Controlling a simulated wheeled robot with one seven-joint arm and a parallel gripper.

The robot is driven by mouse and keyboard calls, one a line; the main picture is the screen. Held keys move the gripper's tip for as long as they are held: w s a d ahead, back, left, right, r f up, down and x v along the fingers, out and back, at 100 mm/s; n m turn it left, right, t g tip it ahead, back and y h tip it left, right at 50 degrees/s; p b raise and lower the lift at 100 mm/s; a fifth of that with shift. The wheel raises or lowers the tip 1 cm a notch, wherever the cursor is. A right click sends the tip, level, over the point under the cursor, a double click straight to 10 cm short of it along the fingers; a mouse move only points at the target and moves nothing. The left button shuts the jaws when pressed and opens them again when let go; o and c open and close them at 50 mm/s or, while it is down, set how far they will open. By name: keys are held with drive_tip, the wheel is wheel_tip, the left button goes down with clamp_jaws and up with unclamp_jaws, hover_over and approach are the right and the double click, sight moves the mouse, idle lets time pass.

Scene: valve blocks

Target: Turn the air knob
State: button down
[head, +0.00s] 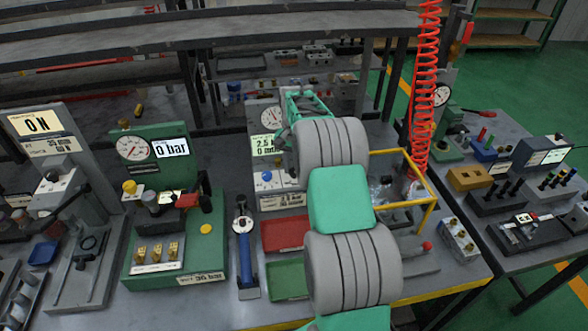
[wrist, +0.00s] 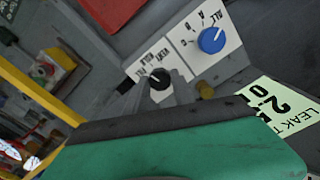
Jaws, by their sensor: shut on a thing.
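A black knob (wrist: 159,79) on a white label plate is in the middle of the wrist view; I take it for the air knob. The fingers are partly hidden by my own wrist housing. A blue knob (wrist: 211,40) with a white pointer sits beside it on a plate lettered ALL, A, B; it also shows in the head view (head: 267,176). In the head view my arm hides the black knob and gripper tips.
A leak test display (wrist: 280,106) stands close by. A red tray (head: 284,234) and green tray (head: 287,279) lie in front of the station. A yellow frame (head: 425,215) and red coiled hose (head: 424,80) are to the right. A green gauge stand (head: 160,170) is left.

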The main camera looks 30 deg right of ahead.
drive_tip(key=shift+m, duration=1.1)
drive_tip(key=c, duration=1.1)
unclamp_jaws()
drive_tip(key=shift+o, duration=0.2)
wheel_tip(320, 180, up, 8)
drive_tip(key=shift+f+b, duration=0.1)
drive_tip(key=shift+b, duration=0.75)
